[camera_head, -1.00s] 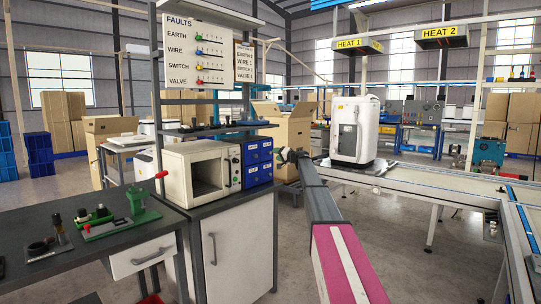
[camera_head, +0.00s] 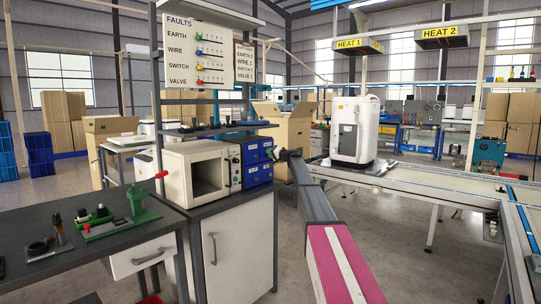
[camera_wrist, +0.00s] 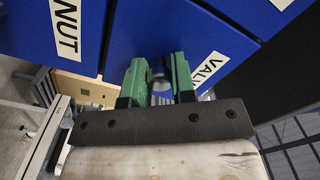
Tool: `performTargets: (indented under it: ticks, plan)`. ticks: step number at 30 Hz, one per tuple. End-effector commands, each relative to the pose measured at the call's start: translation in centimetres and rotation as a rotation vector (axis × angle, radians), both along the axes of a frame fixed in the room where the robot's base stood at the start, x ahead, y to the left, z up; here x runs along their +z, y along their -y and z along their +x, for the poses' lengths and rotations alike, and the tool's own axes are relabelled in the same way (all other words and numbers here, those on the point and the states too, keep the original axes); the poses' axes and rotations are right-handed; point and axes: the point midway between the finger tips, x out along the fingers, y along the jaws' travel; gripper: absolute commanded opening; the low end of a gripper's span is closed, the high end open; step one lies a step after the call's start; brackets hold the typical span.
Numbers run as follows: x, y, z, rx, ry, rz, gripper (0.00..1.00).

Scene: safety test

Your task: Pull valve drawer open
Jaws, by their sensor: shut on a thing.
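The blue drawer unit (camera_head: 257,174) stands on the grey bench, right of the white oven. In the wrist view the valve drawer (camera_wrist: 150,30) is a blue front with a white label (camera_wrist: 209,69) whose end is covered by a green finger. My gripper (camera_wrist: 158,68) has its two green fingers on either side of a small grey-blue handle (camera_wrist: 161,92) at that front, and is shut on it. In the head view my gripper (camera_head: 279,154) is at the right side of the drawer unit. I cannot tell whether the drawer stands out from its neighbours.
A drawer labelled NUT (camera_wrist: 67,28) adjoins at the left in the wrist view. The white oven (camera_head: 200,172) is beside the drawer unit. A cardboard box (camera_head: 286,135) stands behind. A conveyor (camera_head: 420,185) with a white machine (camera_head: 355,130) runs to the right.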

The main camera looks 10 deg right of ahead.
Motion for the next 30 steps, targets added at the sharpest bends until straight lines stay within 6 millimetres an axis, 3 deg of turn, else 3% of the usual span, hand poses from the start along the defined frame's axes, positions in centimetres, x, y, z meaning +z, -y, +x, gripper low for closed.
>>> performTargets:
  ticks: [5, 16, 20, 28, 29, 30]
  plan:
    - [0.0, 1.5, -1.8, -0.001, 0.000, -0.001, 0.00]
    - [0.0, 8.0, -9.4, -0.003, 0.000, -0.001, 0.00]
    - [0.0, 8.9, -10.3, -0.001, 0.000, -0.001, 0.00]
    - [0.0, 8.9, -10.2, -0.001, 0.001, 0.000, 0.00]
    - [0.0, 8.9, -10.2, -0.001, 0.001, 0.000, 0.31]
    - [0.0, 8.9, -10.2, -0.001, 0.001, 0.000, 0.44]
